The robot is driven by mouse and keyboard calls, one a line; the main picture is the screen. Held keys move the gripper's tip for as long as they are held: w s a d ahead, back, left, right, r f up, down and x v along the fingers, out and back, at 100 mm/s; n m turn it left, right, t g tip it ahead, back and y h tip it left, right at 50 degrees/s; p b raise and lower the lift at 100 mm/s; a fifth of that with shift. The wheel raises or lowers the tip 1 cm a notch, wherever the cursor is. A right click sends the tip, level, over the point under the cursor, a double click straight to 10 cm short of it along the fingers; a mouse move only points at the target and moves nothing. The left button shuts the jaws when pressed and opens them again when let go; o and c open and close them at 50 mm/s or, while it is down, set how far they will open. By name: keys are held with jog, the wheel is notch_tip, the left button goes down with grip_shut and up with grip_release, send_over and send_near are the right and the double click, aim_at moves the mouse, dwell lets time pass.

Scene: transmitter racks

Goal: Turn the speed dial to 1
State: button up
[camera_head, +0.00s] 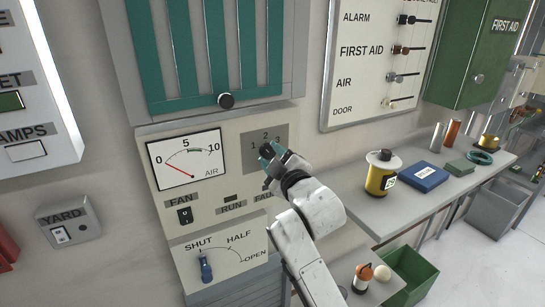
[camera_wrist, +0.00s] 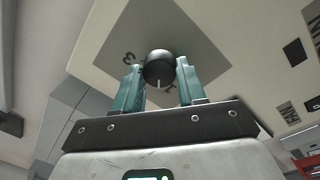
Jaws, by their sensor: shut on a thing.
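The speed dial is a round black knob (camera_wrist: 160,65) on a grey plate (camera_wrist: 190,35) marked with numerals. The plate (camera_head: 280,131) also shows in the head view, with 1, 2 and 3 around the knob (camera_head: 266,151). My gripper (camera_wrist: 160,82) has its two green fingers shut on the knob, one on each side. The gripper (camera_head: 271,154) also shows in the head view, reaching the plate from the lower right. A white pointer line on the knob points toward the lower edge of the wrist view. Which numeral it marks is unclear.
The AIR gauge (camera_head: 186,160) is left of the plate, with the FAN switch (camera_head: 185,215) below it. A blue lever (camera_head: 205,268) sits on the SHUT/HALF/OPEN scale. A grey shelf (camera_head: 400,213) with a yellow canister (camera_head: 382,178) stands to the right.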

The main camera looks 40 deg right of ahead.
jog(key=n, duration=0.4)
jog(key=shift+f+n, duration=0.1)
jog(key=shift+n, duration=0.3)
dwell(0.4)
jog(key=o, duration=1.1)
jog(key=shift+c, duration=0.2)
jog(key=b+v, duration=0.2)
jog(key=v, duration=0.8)
jog(key=shift+s, duration=0.45)
jog(key=shift+f, duration=0.1)
